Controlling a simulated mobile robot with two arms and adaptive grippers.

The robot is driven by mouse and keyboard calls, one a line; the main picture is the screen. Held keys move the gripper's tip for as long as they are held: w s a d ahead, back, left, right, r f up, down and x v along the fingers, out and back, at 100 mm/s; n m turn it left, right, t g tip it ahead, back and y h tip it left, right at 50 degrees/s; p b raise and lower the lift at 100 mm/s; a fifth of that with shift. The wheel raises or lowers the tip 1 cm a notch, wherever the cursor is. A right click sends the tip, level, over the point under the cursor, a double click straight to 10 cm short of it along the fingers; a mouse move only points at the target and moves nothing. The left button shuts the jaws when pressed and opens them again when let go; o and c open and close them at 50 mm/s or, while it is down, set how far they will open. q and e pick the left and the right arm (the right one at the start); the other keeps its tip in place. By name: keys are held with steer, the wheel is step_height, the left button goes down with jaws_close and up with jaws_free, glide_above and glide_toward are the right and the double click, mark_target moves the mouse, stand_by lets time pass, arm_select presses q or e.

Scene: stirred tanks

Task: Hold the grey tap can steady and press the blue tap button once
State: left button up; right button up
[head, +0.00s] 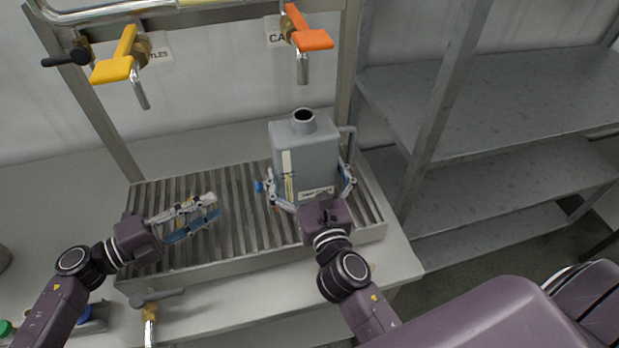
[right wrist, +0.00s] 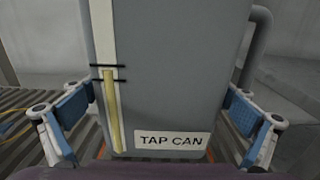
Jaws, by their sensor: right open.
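The grey tap can (head: 307,160) stands upright on the slatted drain grate, with its open neck on top and handle on the right. Its label reads TAP CAN in the right wrist view (right wrist: 170,90). My right gripper (head: 311,186) is open, with one finger on each side of the can's lower part; the right wrist view shows gaps beside both blue pads. A small blue knob, apparently the blue tap button (head: 259,187), shows at the can's lower left, partly beside my right gripper's finger. My left gripper (head: 196,217) is over the grate, left of the can, apparently empty; its finger gap is unclear.
The grate (head: 240,254) sits on a pale bench. Taps with an orange handle (head: 312,40) and a yellow handle (head: 113,70) hang above it. A metal frame post and grey shelves (head: 480,100) stand at right. Another tap (head: 150,300) is at the front left.

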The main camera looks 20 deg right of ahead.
steer(key=shift+w, duration=0.45)
steer(key=c, duration=1.7)
steer(key=shift+c, duration=0.2)
arm_select(q)
steer(key=shift+c, duration=0.3)
jaws_close()
